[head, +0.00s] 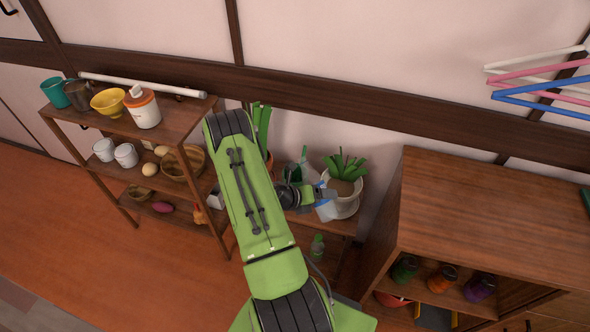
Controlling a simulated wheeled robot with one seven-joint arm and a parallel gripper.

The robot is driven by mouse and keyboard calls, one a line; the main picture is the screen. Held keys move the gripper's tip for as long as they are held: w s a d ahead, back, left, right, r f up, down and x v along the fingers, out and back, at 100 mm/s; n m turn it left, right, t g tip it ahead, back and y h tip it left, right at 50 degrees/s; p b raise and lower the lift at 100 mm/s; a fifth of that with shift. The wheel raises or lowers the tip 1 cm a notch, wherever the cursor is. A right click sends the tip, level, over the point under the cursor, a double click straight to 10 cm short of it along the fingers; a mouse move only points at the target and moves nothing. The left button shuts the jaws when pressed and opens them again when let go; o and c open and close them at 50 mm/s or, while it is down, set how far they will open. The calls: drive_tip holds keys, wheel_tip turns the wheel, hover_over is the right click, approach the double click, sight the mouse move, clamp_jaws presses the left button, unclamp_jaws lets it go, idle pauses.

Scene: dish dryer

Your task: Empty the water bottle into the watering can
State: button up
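My green arm crosses the middle of the head view. My gripper (326,194) is at the small plant shelf, just left of a potted plant, with pale blue parts at its tip. I cannot tell whether its fingers are open or closed on something. A small bottle with a green top (317,245), possibly the water bottle, stands below the gripper on the lower part of the shelf. I cannot make out the watering can for certain; my arm and gripper hide part of the shelf.
A potted plant in a white pot (345,197) stands right beside my gripper. A wooden rack (180,115) with cups and bowls stands left. A wooden cabinet (490,215) with jars stands right. The floor (110,260) at lower left is clear.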

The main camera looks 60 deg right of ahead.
drive_tip(key=shift+s+a+f+n+g+y+b, duration=0.2)
drive_tip(key=shift+s+f+n+g+y+b, duration=0.15)
drive_tip(key=shift+f+g+b, duration=0.2)
idle(0.5)
drive_tip(key=shift+s+a+r+n+g, duration=0.15)
drive_tip(key=shift+s+n+g, duration=0.15)
drive_tip(key=shift+n+g, duration=0.2)
idle(0.7)
drive_tip(key=shift+w+r, duration=0.1)
drive_tip(key=shift+r, duration=0.2)
drive_tip(key=shift+w+r+n+y+p, duration=0.1)
drive_tip(key=shift+r+n+y+p, duration=0.15)
drive_tip(key=shift+p, duration=0.1)
drive_tip(key=shift+r+g, duration=0.1)
drive_tip(key=shift+g, duration=0.15)
drive_tip(key=p, duration=0.2)
drive_tip(key=shift+w+r+p, duration=0.1)
drive_tip(key=shift+r+p, duration=0.2)
drive_tip(key=shift+p, duration=0.05)
drive_tip(key=shift+w+d+r+n+p, duration=0.1)
drive_tip(key=shift+d+r+n+p, duration=0.2)
drive_tip(key=shift+p, duration=0.8)
drive_tip(key=p, duration=0.3)
drive_tip(key=shift+a+r+g, duration=0.15)
drive_tip(key=shift+g, duration=0.15)
